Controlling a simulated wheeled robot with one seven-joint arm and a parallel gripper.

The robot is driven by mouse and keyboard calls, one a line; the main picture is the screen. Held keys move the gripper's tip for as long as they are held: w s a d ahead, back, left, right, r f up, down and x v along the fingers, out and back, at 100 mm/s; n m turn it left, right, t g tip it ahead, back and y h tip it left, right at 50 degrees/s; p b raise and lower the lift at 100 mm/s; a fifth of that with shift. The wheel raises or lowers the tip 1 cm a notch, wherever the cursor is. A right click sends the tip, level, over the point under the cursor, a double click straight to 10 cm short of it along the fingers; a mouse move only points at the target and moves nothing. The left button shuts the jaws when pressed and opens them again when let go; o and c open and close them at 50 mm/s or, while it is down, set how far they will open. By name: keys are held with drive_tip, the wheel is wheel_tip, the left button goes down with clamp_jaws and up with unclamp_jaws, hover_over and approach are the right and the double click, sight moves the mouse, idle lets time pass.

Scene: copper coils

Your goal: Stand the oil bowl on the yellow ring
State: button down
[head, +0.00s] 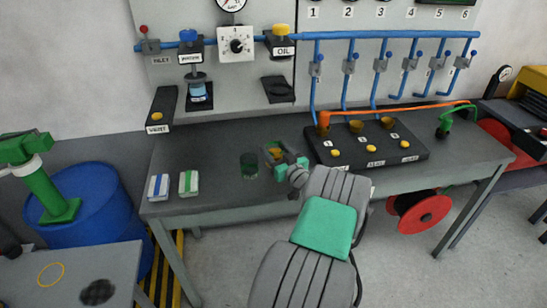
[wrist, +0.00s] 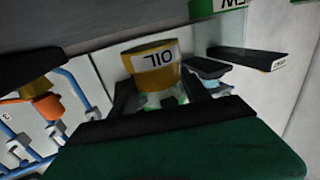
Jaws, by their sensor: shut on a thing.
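The oil bowl, an amber bowl with a white "OIL" label, shows in the wrist view (wrist: 135,61), its lettering upside down. In the head view it is a small amber shape (head: 273,152) at the tip of my arm, partly hidden. I cannot tell in the head view whether the bowl is clear of the bench top. The yellow ring (head: 40,281) is a thin outline on the grey table at the front left, far from my gripper, with nothing on it.
A dark green glass (head: 249,167) stands just left of my gripper. Two striped blocks lie on the bench (head: 209,211) at its left end. A black rack (head: 373,160) with copper cups is to the right. A dark round patch (head: 97,292) is beside the ring. A blue drum (head: 85,222) stands behind.

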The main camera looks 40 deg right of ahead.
sight(274, 157)
drive_tip(key=shift+f, duration=1.5)
drive_tip(key=shift+f+b, duration=0.2)
drive_tip(key=shift+b, duration=0.1)
drive_tip(key=c, duration=1)
unclamp_jaws()
drive_tip(key=o, duration=0.5)
